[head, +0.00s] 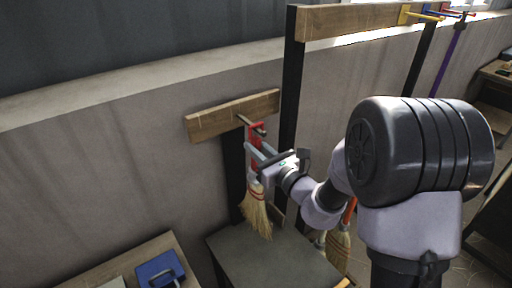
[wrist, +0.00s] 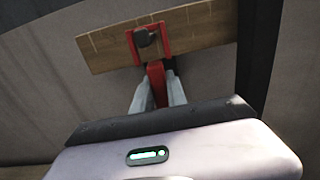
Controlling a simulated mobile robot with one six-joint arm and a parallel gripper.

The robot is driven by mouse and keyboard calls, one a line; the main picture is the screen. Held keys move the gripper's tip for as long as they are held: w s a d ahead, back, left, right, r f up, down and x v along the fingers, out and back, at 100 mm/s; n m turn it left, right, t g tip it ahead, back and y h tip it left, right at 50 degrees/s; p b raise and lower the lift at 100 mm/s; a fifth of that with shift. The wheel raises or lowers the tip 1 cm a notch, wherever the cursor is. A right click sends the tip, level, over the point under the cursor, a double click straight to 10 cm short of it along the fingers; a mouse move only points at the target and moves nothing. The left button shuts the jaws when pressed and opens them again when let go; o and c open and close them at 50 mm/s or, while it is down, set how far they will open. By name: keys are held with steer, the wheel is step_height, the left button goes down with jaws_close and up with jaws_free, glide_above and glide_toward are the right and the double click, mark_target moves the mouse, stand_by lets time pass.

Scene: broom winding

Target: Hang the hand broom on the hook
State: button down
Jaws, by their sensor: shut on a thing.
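The hand broom (head: 257,213) hangs upright with straw bristles down and a red handle (wrist: 156,78) up. My gripper (head: 256,149) is shut on the red handle; both fingers (wrist: 157,90) show on either side of it in the wrist view. In the head view the hook (head: 243,119) meets the handle's top. How deep the hook reaches is unclear.
A dark post (head: 290,75) stands right of the board. A grey tabletop (head: 260,255) lies below the bristles. Another broom (head: 338,248) is partly hidden behind my arm. A blue dustpan-like thing (head: 160,269) lies at the lower left. A longer rail with coloured hooks (head: 420,14) is at upper right.

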steer(key=c, duration=1.3)
jaws_free()
steer(key=shift+o, duration=0.2)
steer(key=b+v, duration=1.2)
steer(key=v, duration=0.5)
steer(key=s+a+f+n+g, duration=0.3)
steer(key=s+a+n+g, duration=0.2)
steer(key=s+n, duration=0.2)
steer(key=s+a+f+n+g, duration=0.4)
steer(key=s+a+n, duration=0.1)
steer(key=s+n, duration=0.2)
steer(key=s+d+f+n+h, duration=0.2)
steer(key=s+d+n+h, duration=0.3)
steer(key=d+n+h, duration=0.3)
steer(key=d+n, duration=0.1)
steer(key=n, duration=0.1)
steer(key=shift+d+n, duration=0.2)
steer(key=shift+n, duration=0.2)
